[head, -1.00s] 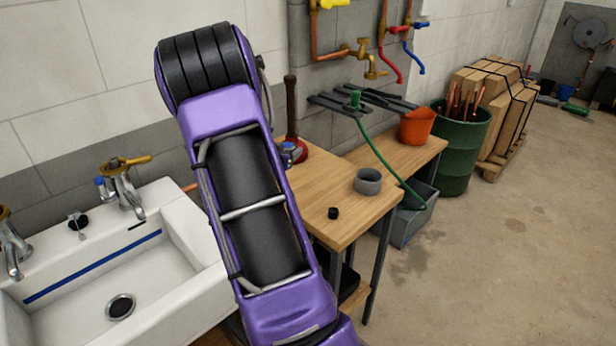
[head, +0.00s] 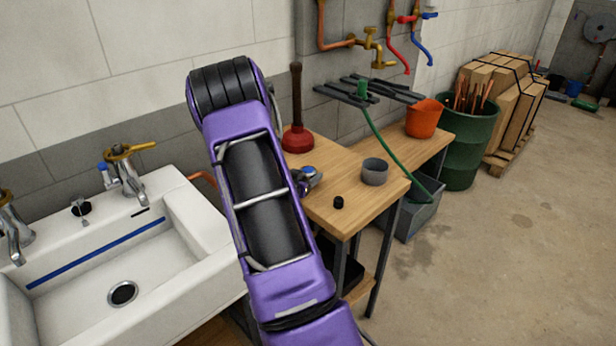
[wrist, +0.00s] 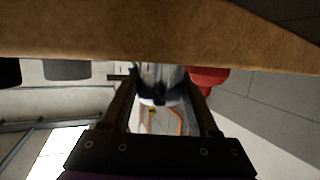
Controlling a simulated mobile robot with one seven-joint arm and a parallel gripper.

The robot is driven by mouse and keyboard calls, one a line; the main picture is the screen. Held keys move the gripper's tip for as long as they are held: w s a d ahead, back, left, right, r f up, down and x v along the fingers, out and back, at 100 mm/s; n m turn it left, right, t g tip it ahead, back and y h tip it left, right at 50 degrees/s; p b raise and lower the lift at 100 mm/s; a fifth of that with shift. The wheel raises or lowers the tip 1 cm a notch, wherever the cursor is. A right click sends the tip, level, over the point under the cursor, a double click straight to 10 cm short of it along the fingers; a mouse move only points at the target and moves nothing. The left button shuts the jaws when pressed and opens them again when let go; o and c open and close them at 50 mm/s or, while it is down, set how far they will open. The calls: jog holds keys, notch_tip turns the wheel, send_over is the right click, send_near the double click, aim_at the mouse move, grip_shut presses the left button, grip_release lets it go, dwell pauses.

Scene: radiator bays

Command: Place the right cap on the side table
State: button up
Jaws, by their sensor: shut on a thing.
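My gripper (wrist: 160,95) is shut on a chrome cap with a blue top (head: 308,173), which also shows between the fingers in the wrist view (wrist: 158,78). In the head view my purple arm hides most of my gripper. The cap is at the left part of the wooden side table (head: 350,215), in front of the red plunger. Whether its base touches the tabletop, I cannot tell. The table also shows as a wooden band in the wrist view (wrist: 150,35).
A red plunger (head: 297,141), a small black cylinder (head: 338,202) and a grey cup (head: 375,171) stand on the table. Bare wood lies between them. An orange bucket (head: 424,118) is farther back. A white sink (head: 190,215) is at the left.

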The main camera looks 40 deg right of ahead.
jog(key=shift+f, duration=0.2)
jog(key=o, duration=1.4)
jog(key=shift+r, duration=0.1)
jog(key=shift+r, duration=0.15)
jog(key=shift+a+r, duration=0.1)
jog(key=shift+r, duration=0.05)
jog(key=p+v, duration=0.1)
jog(key=v, duration=1.1)
jog(key=shift+s, duration=0.1)
